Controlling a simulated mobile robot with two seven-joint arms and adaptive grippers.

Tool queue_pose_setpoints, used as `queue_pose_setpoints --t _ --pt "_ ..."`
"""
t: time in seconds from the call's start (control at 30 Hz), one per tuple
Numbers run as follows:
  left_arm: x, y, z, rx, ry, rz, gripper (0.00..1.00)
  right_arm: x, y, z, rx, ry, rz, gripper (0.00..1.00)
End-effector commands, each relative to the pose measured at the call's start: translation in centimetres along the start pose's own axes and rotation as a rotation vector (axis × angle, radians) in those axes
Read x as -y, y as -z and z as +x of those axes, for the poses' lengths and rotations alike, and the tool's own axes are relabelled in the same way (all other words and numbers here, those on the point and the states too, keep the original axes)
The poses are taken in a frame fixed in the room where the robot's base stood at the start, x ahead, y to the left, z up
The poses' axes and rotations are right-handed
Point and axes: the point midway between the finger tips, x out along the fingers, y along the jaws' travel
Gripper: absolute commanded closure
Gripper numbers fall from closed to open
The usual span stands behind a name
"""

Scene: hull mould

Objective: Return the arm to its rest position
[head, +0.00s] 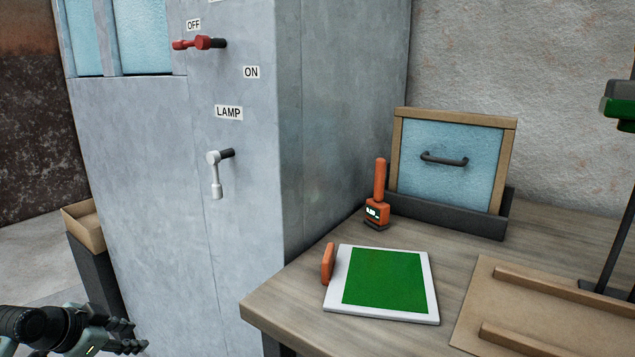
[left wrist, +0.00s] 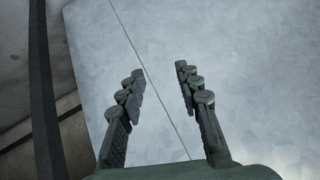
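My left gripper (head: 128,335) is at the lower left of the head view, in front of the grey cabinet's lower part and clear of the things on the table. In the left wrist view its two fingers (left wrist: 160,92) stand apart with nothing between them. The cabinet's grey face (left wrist: 240,60) fills most of the background there. My right arm and right gripper do not show in either view.
The grey cabinet (head: 140,160) carries a red lever (head: 200,43) and a white lever (head: 215,172) marked LAMP. The wooden table (head: 290,290) holds a green-topped white panel (head: 432,300), an orange tool (head: 379,195) and a framed blue panel (head: 450,175). An open box (head: 82,222) stands behind left.

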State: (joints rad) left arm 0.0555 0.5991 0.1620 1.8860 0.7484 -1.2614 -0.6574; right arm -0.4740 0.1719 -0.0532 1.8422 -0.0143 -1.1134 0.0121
Motion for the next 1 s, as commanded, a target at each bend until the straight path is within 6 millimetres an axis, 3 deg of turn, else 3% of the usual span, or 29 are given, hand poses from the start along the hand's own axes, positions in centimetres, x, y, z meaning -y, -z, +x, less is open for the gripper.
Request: queue_pose_setpoints --t 0.03,0.2,0.4,0.5,0.6,0.7,1.0 --pt "-3.1 -2.8 2.1 0.053 -0.020 -0.061 0.66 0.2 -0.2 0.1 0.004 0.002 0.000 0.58" --pt "-12.3 -11.0 6.3 0.225 -0.025 -0.240 0.66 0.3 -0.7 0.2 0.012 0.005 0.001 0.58" --pt "-23.7 -19.3 7.6 0.403 -0.003 -0.409 0.66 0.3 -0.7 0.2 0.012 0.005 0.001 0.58" --pt "-27.9 -21.9 7.3 0.463 0.015 -0.463 0.66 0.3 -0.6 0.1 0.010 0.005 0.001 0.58" --pt "-30.5 -23.5 6.9 0.499 0.031 -0.496 0.66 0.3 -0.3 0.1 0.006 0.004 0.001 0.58" --pt "-31.7 -24.1 6.6 0.515 0.039 -0.512 0.66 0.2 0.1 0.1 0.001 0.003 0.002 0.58" --pt "-31.8 -24.2 6.6 0.517 0.040 -0.514 0.66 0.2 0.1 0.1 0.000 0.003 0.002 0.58"
